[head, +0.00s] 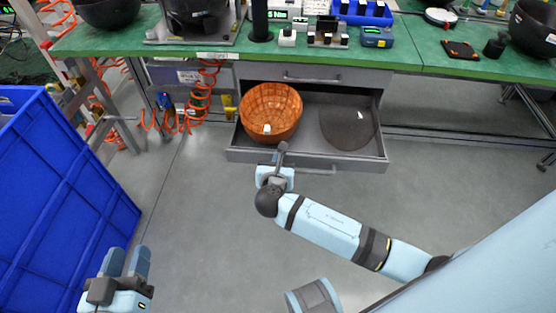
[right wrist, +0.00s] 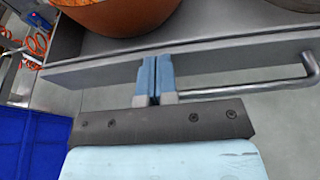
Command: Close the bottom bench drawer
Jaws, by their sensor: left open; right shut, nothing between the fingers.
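The bottom bench drawer (head: 310,162) is grey and stands pulled out below the green bench. An orange basket (head: 270,112) is at its left and a dark round piece (head: 350,126) lies at its right. My right gripper (head: 282,149) is shut and empty at the drawer's front panel, left of the handle bar (head: 345,171). In the right wrist view its blue fingers (right wrist: 155,65) overlap the front panel (right wrist: 215,58), with the handle (right wrist: 270,88) to their right. I cannot tell whether they touch. My left gripper (head: 127,262) is open, away at the lower left.
A closed drawer (head: 300,75) sits above the open one. A large blue crate (head: 65,175) stands at the left. Orange coiled hoses (head: 195,100) hang beside the drawer unit. The grey floor (head: 200,210) before the drawer is clear apart from my arm.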

